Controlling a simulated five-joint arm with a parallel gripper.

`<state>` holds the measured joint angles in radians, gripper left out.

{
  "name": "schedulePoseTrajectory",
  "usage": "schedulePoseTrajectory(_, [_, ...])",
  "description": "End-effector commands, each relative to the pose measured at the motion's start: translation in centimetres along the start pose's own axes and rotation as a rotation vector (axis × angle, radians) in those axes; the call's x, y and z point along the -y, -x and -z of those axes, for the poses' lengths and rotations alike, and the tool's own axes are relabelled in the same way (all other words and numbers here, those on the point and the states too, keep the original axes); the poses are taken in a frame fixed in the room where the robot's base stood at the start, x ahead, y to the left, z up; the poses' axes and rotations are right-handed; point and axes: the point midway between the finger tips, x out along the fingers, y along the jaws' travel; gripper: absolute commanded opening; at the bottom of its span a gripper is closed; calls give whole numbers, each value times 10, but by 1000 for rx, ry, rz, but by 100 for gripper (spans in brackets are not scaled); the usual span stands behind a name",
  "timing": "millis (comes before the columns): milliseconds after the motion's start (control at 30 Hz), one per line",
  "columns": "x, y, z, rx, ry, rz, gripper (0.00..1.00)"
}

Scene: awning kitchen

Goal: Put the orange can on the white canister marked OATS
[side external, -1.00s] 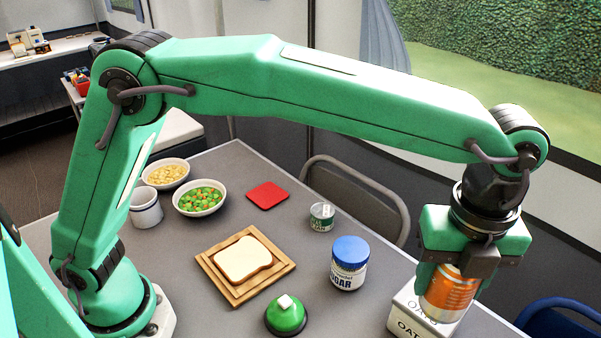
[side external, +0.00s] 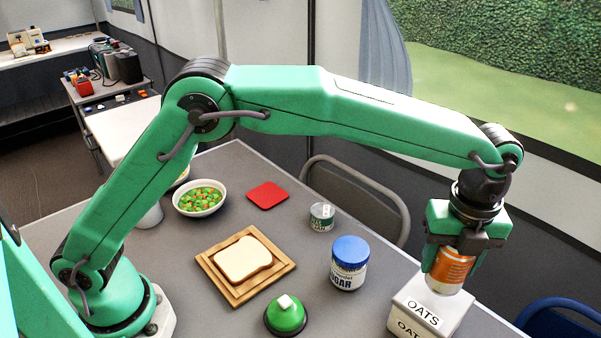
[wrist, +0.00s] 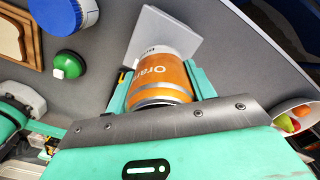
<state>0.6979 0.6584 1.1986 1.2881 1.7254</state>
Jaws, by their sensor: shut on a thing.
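The orange can (side external: 451,268) is upright or nearly so between the fingers of my gripper (side external: 453,262), which is shut on it. In the wrist view the can (wrist: 163,78) sits between the two green fingers of my gripper (wrist: 162,88). The white canister marked OATS (side external: 425,312) stands at the table's front right edge. The can is over the back part of the canister's top, and I cannot tell whether they touch. In the wrist view the canister (wrist: 172,30) shows beyond the can.
A sugar jar with a blue lid (side external: 348,264) stands left of the canister. A green domed object (side external: 286,315), bread on a wooden board (side external: 285,267), a small can (side external: 321,217), a red square (side external: 267,195) and a vegetable bowl (side external: 200,198) are on the table.

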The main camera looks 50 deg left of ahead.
Motion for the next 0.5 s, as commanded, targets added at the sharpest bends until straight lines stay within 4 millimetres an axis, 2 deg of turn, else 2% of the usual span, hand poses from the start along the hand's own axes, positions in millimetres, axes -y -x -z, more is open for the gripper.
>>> schedulePoseTrajectory(300, [0,-33,0,0,0,-3,33])
schedulePoseTrajectory(500, [0,-36,0,0,0,-1,33])
